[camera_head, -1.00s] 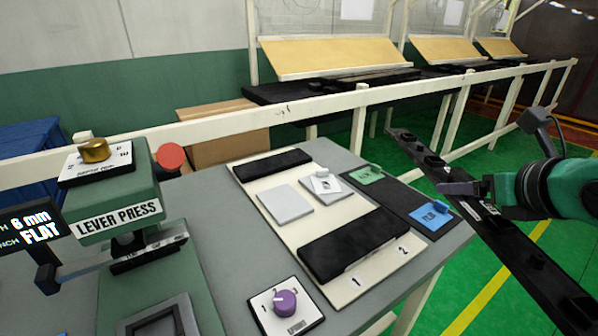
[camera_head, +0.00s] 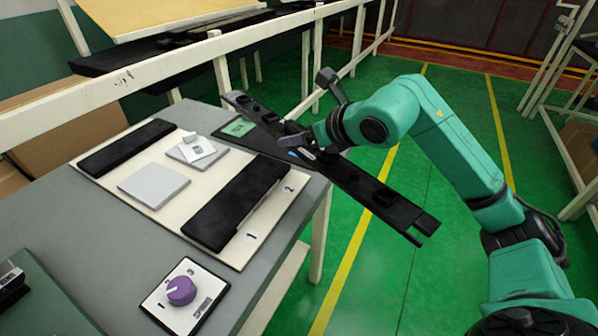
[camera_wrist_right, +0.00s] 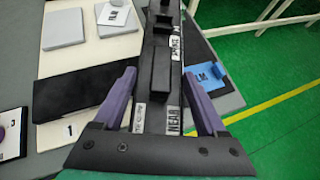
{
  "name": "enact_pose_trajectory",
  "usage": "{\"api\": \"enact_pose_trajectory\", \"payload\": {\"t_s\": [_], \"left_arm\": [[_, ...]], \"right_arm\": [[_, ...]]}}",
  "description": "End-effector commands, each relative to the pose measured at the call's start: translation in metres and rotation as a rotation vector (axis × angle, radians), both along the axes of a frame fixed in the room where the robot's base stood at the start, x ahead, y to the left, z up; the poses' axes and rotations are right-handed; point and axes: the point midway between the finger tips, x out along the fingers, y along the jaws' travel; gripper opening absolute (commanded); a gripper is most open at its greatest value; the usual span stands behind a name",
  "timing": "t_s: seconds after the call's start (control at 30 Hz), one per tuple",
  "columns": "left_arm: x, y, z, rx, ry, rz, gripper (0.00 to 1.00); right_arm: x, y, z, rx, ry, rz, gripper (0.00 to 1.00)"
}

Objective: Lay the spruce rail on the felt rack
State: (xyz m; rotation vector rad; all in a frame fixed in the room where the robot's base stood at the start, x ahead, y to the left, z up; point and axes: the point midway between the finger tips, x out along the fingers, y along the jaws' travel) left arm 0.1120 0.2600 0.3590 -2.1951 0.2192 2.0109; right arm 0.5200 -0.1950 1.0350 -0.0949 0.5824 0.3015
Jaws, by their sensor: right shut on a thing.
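The long black rail (camera_head: 355,184) has raised blocks along its top; it also fills the middle of the right wrist view (camera_wrist_right: 158,58), with white labels, one reading NEAR. My right gripper (camera_head: 298,148) is shut on the rail, its purple fingers on either side of it in the wrist view. The rail slants across the table's right edge, its near end over the green floor. The felt rack, a cream board (camera_head: 157,208) with two black felt bars (camera_head: 238,202), lies on the grey table left of the rail. My left gripper is not in view.
Two grey square pads (camera_head: 153,187) lie between the felt bars, one with a white tag on it. A black mat with a green card (camera_head: 238,128) lies partly behind the rail. A purple knob (camera_head: 181,290) stands on the near table. A white railing (camera_head: 150,68) runs behind.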

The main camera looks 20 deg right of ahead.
Motion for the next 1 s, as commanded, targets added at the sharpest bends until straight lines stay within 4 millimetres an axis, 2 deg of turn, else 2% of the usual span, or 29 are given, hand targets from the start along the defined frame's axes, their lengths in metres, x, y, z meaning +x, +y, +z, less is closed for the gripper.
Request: {"api": "enact_pose_trajectory", "payload": {"t_s": [0.03, 0.13, 0.37, 0.5, 0.9, 0.93, 0.97, 1.0], "left_arm": [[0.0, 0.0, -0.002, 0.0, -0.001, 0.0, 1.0], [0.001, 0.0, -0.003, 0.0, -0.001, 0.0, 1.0], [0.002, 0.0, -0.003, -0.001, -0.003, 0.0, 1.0], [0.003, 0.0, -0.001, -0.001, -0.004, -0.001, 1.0], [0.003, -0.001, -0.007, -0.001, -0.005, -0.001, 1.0], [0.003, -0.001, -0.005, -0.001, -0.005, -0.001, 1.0], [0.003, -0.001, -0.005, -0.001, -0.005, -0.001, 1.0], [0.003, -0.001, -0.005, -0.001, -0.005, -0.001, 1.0]], "right_arm": [[-0.001, 0.0, -0.014, -0.001, 0.004, 0.001, 0.0], [-0.001, 0.0, -0.035, 0.0, 0.003, 0.0, 0.0], [-0.001, 0.0, -0.067, 0.0, 0.001, 0.0, 0.0], [-0.001, 0.0, -0.092, 0.0, 0.001, 0.001, 0.0], [0.0, 0.0, -0.1, 0.0, -0.003, 0.001, 0.0], [0.0, 0.0, -0.099, 0.0, -0.001, 0.0, 0.86], [0.0, 0.0, -0.099, 0.0, 0.0, 0.0, 0.97], [0.0, 0.0, -0.099, 0.0, 0.0, 0.0, 1.0]]}}
